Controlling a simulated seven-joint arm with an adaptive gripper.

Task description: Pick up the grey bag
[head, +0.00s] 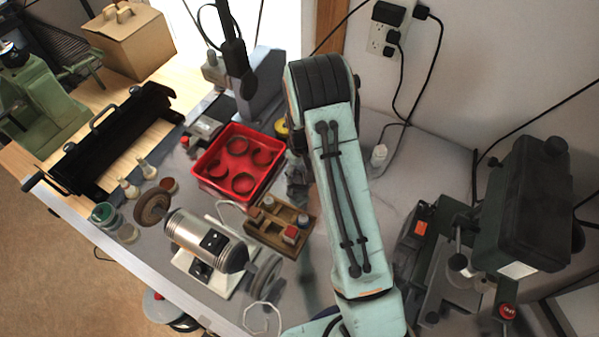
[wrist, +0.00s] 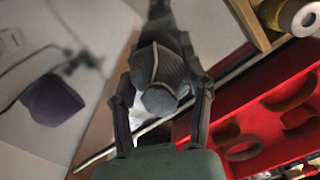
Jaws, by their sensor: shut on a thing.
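The grey bag (wrist: 162,72) shows in the wrist view as a dark grey, ribbed bundle with a pale seam. It is between the two fingers of my gripper (wrist: 160,98), which is shut on it. The lower part of the bag is hidden by the fingers and the gripper body. In the head view my arm covers most of the gripper area, and I cannot clearly make out the bag there.
A red tray (head: 208,181) with several dark rings is left of my arm; it also shows in the wrist view (wrist: 222,107). A wooden holder (head: 262,237) and a bench grinder (head: 207,240) stand nearer. A green machine (head: 530,205) stands at right.

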